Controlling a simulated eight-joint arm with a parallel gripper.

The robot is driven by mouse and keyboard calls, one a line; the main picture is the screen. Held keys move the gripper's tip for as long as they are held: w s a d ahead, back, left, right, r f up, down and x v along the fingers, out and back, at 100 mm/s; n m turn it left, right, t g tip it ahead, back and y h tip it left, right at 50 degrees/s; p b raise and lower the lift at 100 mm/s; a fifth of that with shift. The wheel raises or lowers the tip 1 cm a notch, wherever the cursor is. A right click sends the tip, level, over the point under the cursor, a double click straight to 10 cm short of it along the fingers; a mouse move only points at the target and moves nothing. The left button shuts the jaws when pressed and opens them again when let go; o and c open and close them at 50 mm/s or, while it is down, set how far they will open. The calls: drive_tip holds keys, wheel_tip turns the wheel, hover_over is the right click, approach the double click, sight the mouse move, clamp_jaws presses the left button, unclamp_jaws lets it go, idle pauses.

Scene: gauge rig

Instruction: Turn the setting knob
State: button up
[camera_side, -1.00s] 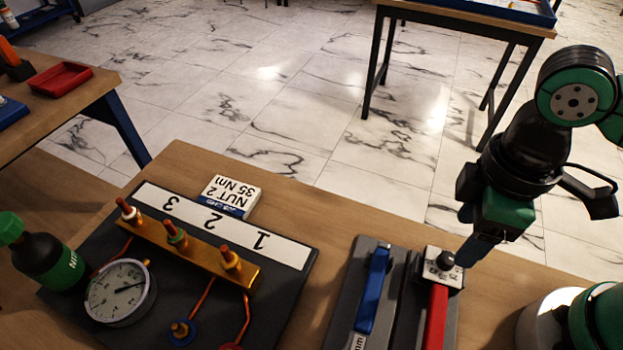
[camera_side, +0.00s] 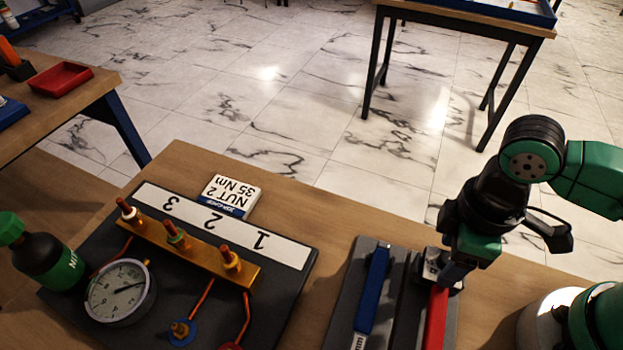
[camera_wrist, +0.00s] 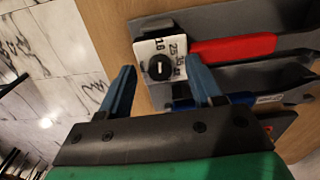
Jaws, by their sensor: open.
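The setting knob (camera_wrist: 160,68) is a small black dial with a white mark, on a white numbered plate (camera_wrist: 150,46) at the head of the red-handled wrench (camera_wrist: 235,48). In the side view my gripper (camera_side: 452,272) is over the plate and hides the knob. In the wrist view my gripper (camera_wrist: 162,82) has its two blue fingers apart, one on each side of the knob in the picture. Nothing is between the fingertips in their grip. I cannot tell how far above the knob they are.
A blue-handled wrench (camera_side: 372,290) lies beside the red one in the dark tray (camera_side: 350,285). To the left are a gauge (camera_side: 118,292), a brass manifold (camera_side: 185,252) with several studs, a dark green-capped bottle (camera_side: 45,262) and a NUT 2, 35 Nm card (camera_side: 230,195).

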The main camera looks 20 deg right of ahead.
clamp_jaws()
drive_tip(key=m, duration=0.3)
drive_tip(key=shift+m, duration=0.4)
drive_tip(key=m, duration=0.4)
drive_tip(key=shift+m, duration=0.3)
drive_tip(key=m, duration=0.3)
drive_tip(key=shift+m, duration=2.1)
